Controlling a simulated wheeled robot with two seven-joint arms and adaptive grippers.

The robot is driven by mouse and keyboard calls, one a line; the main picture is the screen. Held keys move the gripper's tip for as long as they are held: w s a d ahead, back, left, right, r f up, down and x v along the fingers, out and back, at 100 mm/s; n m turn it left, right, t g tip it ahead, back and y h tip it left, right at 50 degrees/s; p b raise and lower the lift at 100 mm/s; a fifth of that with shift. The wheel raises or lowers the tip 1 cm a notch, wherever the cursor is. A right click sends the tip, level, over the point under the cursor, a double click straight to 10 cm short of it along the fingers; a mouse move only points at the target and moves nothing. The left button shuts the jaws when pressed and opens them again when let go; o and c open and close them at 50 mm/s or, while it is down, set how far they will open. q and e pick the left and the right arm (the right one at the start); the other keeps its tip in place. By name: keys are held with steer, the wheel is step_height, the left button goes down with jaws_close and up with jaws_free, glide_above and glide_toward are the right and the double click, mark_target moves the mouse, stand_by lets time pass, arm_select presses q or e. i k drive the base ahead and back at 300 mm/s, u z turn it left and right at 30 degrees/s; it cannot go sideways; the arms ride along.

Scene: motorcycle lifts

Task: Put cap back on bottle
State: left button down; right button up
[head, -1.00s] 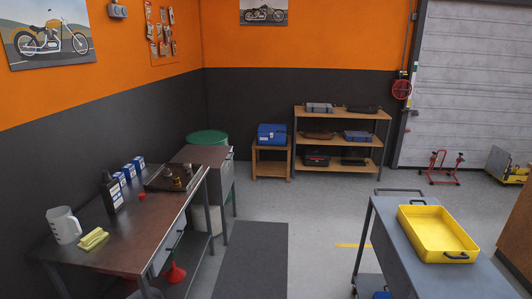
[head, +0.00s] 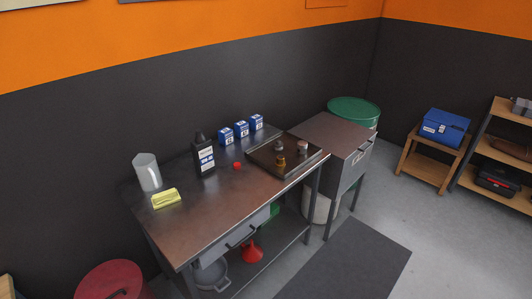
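A black bottle (head: 204,155) with a white and blue label stands upright on the brown-topped workbench (head: 215,208). Its top looks dark and narrow; I cannot make out the opening. A small red cap (head: 237,165) lies on the bench just right of the bottle, apart from it. Neither of my grippers shows in the head view.
A clear jug (head: 147,172) and yellow cloth (head: 166,198) sit left of the bottle. Several blue-white boxes (head: 241,129) stand behind. A dark tray (head: 264,164) holds small items at right. The bench front and the floor mat (head: 350,265) are clear.

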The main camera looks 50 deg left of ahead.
mark_target(202, 149)
steer(key=i, duration=3.15)
steer(key=u, duration=2.85)
steer(key=k, duration=0.3)
steer(key=u, duration=1.25)
